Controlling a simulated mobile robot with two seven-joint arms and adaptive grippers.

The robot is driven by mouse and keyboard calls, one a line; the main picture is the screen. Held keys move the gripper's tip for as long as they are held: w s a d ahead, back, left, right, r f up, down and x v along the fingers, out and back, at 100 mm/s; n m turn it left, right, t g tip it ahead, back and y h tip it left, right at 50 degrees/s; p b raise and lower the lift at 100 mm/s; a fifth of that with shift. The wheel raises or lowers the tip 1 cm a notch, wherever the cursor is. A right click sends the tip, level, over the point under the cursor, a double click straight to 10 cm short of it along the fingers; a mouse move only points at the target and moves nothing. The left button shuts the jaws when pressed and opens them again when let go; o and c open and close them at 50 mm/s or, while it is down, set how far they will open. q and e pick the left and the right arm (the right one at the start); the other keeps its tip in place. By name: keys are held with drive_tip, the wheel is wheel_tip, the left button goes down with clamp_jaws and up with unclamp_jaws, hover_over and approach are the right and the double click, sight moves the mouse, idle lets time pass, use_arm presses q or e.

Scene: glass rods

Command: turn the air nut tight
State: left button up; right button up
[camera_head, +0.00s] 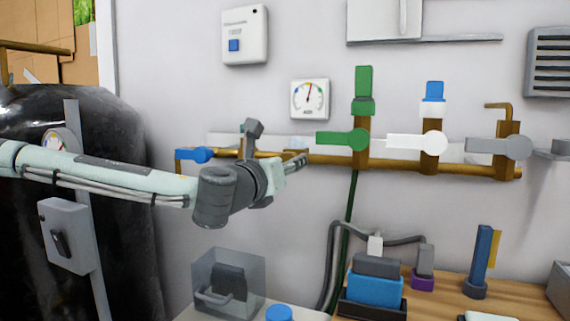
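My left arm comes in from the left, and my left gripper (297,164) is beside the brass pipe (400,163), left of the green valve handle (342,139). Its fingers are small and seen from behind the wrist, so I cannot tell whether they are open, shut or touching anything. No nut can be made out clearly; the pipe just behind the gripper is partly hidden. Three brass outlets on the pipe carry green, white (418,142) and grey (499,147) handles. A green fitting (364,85) tops the green outlet. My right gripper is not in view.
A blue-handled valve (195,154) is at the pipe's left end. A dark tank (75,240) stands left. Below are a clear box (228,283), a blue device (375,288) and a dark green hose (350,210).

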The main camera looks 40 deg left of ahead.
use_arm(q)
drive_tip(key=c, duration=0.8)
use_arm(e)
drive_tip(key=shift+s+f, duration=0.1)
use_arm(q)
drive_tip(key=shift+o, duration=0.2)
drive_tip(key=shift+m, duration=0.3)
drive_tip(key=shift+m+b, duration=1.35)
drive_tip(key=shift+m, duration=4.15)
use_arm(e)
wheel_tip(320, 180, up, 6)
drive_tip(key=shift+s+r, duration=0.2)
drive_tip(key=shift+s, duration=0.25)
use_arm(q)
drive_tip(key=shift+r, duration=0.1)
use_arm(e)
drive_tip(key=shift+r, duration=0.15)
use_arm(q)
drive_tip(key=o, duration=1.2)
drive_tip(key=shift+w, duration=0.1)
drive_tip(key=shift+c, duration=0.2)
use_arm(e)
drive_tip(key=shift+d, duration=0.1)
